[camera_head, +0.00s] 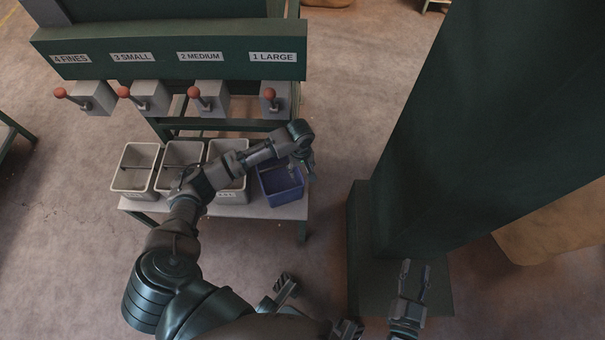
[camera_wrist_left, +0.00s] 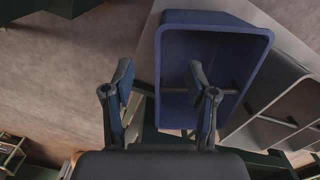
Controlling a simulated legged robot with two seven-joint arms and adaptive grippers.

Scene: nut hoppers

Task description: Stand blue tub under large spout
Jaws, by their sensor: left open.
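The blue tub (camera_head: 283,198) stands upright at the right end of the low bench, below and slightly right of the large spout (camera_head: 284,100), which sits under the "1 LARGE" label (camera_head: 273,57). My left gripper (camera_head: 306,170) is over the tub's right part. In the left wrist view the tub (camera_wrist_left: 213,24) shows its open top. My left gripper (camera_wrist_left: 163,92) is open there, with one finger overlapping the tub's opening and the other left of its wall; contact cannot be told. My right gripper (camera_head: 413,284) is empty at lower right, its fingers apart.
Several pale bins (camera_head: 135,168) stand in a row on the bench (camera_head: 255,211) left of the blue tub; my left arm hides some. Red-knobbed levers (camera_head: 195,92) stick out from the spouts above. A large dark green column (camera_head: 400,200) rises at right. Open floor lies between.

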